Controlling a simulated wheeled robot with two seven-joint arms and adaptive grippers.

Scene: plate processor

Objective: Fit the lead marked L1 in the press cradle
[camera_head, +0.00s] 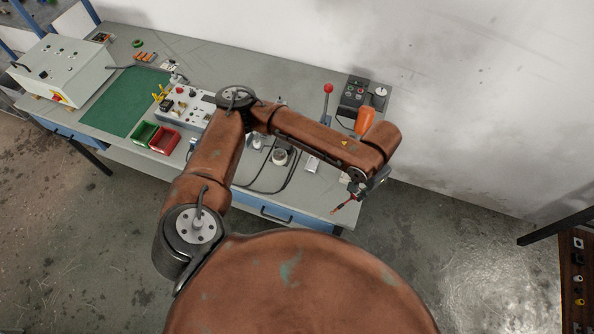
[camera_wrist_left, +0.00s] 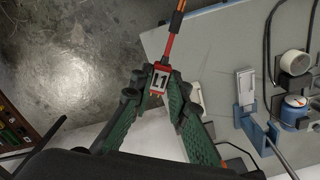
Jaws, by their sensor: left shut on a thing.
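The lead's red and orange length (camera_wrist_left: 174,38) runs up away from the fingers. The lead (camera_head: 343,206) shows small and red in the head view. A blue fixture with a pale block and a long bar (camera_wrist_left: 246,108) stands on the bench, apart from the lead; I cannot tell if it is the press cradle. My right gripper is not in view.
A red bin (camera_head: 164,140) and green bin (camera_head: 143,133) are left. Open floor lies right of the bench.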

